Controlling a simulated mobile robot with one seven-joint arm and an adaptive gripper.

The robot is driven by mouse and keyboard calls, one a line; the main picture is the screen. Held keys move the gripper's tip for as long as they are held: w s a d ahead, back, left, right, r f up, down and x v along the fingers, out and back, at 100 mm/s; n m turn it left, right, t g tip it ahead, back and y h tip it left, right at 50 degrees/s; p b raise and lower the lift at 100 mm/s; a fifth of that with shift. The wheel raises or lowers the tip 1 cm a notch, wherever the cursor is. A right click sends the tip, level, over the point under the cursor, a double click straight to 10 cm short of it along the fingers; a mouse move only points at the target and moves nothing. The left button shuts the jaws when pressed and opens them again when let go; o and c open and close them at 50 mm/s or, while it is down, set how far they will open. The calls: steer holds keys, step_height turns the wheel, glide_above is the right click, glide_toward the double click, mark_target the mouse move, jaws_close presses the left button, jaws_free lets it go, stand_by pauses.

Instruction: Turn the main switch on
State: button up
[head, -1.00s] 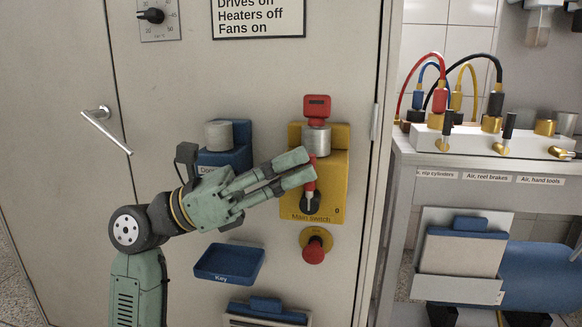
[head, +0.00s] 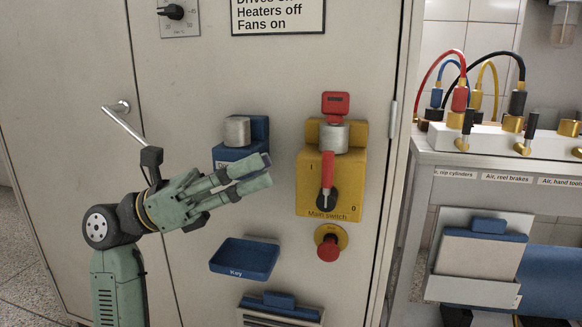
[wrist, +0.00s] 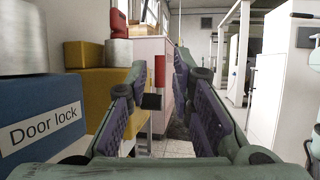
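The main switch (head: 312,188) is a yellow box on the cabinet front, lettered "Main switch", with an I at upper left and a 0 at lower right. Its red handle (head: 327,170) stands nearly upright from a black pivot. The handle also shows in the wrist view (wrist: 160,72), between my fingers. A metal lock cylinder with a red key (head: 335,103) sits on top of the box. My gripper (head: 264,171) is left of the switch, apart from the handle, fingers pointing toward it. The fingers are open and empty in the wrist view (wrist: 155,75).
A blue door lock box (head: 258,130) with a metal cylinder is just behind and above my gripper. A blue key tray (head: 246,257) is below. A red mushroom button (head: 328,250) is under the switch. A cabinet handle (head: 125,125) is at left.

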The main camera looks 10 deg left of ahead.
steer(key=s+a, duration=0.1)
steer(key=a, duration=0.6)
steer(key=shift+s, duration=0.2)
